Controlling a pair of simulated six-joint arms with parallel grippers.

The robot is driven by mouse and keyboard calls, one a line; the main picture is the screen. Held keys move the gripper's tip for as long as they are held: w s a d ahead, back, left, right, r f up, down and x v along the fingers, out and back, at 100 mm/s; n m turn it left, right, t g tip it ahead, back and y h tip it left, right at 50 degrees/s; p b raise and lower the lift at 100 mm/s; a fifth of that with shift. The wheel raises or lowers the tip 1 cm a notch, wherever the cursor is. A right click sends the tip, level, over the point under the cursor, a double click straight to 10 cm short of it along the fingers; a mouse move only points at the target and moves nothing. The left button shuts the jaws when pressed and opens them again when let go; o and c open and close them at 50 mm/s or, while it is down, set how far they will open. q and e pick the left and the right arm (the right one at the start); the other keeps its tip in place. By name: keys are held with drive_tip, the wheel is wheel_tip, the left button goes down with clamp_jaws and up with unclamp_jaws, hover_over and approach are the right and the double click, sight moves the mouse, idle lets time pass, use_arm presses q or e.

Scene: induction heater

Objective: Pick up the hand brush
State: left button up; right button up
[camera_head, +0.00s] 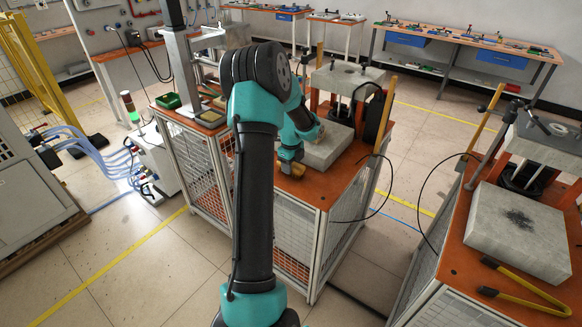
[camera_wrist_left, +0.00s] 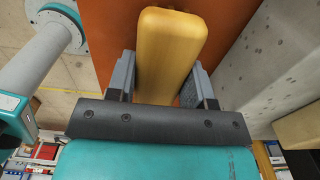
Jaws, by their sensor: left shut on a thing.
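The hand brush shows as a yellow-brown wooden block with rounded corners (camera_wrist_left: 172,40) in the left wrist view, and its bristles cannot be made out. My left gripper (camera_wrist_left: 160,70) has one finger on each side of the wood and is shut on it. In the head view, a small bit of the wood (camera_head: 297,170) shows at my left gripper (camera_head: 290,164), low over the orange tabletop. My own arm hides much of this spot. My right gripper is in neither view.
The orange-topped cart (camera_head: 323,188) carries a grey block (camera_head: 327,147) close beside the gripper, and a press stands behind it. A second cart at the right holds another grey block (camera_head: 515,228) and yellow-handled tongs (camera_head: 525,298).

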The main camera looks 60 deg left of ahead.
use_arm(q)
drive_tip(key=shift+r, duration=0.85)
drive_tip(key=shift+s+d+r, duration=0.15)
drive_tip(key=shift+d+r, duration=0.15)
drive_tip(key=shift+r, duration=0.35)
drive_tip(key=s+d+r, duration=0.1)
drive_tip(key=s+d, duration=0.6)
drive_tip(key=d, duration=0.6)
drive_tip(key=shift+d+r, duration=0.2)
drive_tip(key=shift+d, duration=0.1)
drive_tip(key=o, duration=0.3)
drive_tip(key=shift+c, duration=1)
